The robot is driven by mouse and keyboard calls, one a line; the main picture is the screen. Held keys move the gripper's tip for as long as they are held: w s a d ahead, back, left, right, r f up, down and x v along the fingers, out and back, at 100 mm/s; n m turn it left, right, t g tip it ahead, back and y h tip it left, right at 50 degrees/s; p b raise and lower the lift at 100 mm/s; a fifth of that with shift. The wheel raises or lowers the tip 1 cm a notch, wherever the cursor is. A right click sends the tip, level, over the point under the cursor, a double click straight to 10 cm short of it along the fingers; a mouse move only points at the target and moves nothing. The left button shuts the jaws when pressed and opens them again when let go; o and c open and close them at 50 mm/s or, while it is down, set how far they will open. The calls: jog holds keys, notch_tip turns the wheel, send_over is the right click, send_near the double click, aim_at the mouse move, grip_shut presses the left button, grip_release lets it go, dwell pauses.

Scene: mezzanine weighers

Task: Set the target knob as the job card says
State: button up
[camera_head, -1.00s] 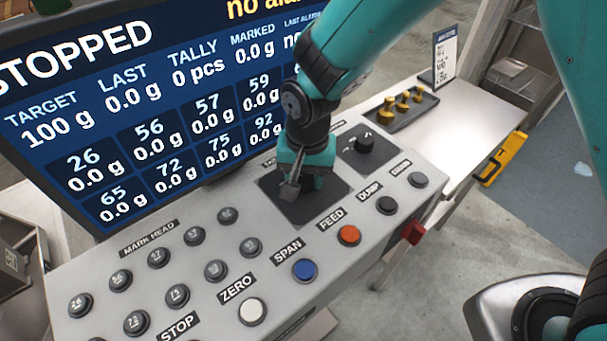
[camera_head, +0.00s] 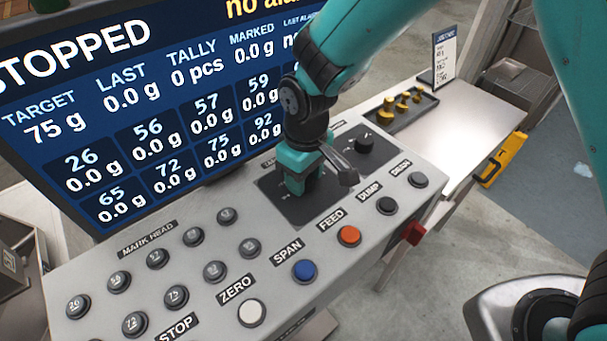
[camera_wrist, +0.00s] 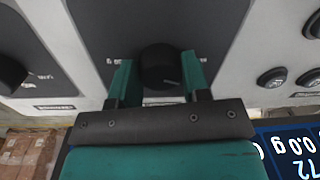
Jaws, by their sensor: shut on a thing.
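My gripper (camera_head: 298,178) is down at the dark square plate (camera_head: 315,205) on the sloped control panel, and its arm hides the knob in the head view. In the wrist view the round black target knob (camera_wrist: 160,68) sits between the two teal fingers of my gripper (camera_wrist: 158,80), which are shut on it. The screen (camera_head: 130,110) reads STOPPED and TARGET 75 g. The job card (camera_head: 445,58) stands upright on the side bench; its small print cannot be read here.
A second black knob (camera_head: 365,143) is on the panel to the right; it also shows in the wrist view (camera_wrist: 10,75). Orange FEED (camera_head: 349,236), blue SPAN (camera_head: 304,270) and white ZERO (camera_head: 251,312) buttons lie nearby. A tray (camera_head: 403,112) holds brass weights.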

jog(key=shift+n, duration=2.1)
jog(key=shift+r, duration=0.1)
jog(key=o, duration=0.9)
jog(key=r, duration=0.5)
jog(key=r+b, duration=0.1)
jog(key=r, duration=0.5)
jog(key=r+b, duration=0.1)
jog(key=r, duration=0.5)
jog(key=shift+w+d+r, duration=0.15)
jog(key=shift+w+r, duration=0.05)
jog(key=shift+w, duration=0.2)
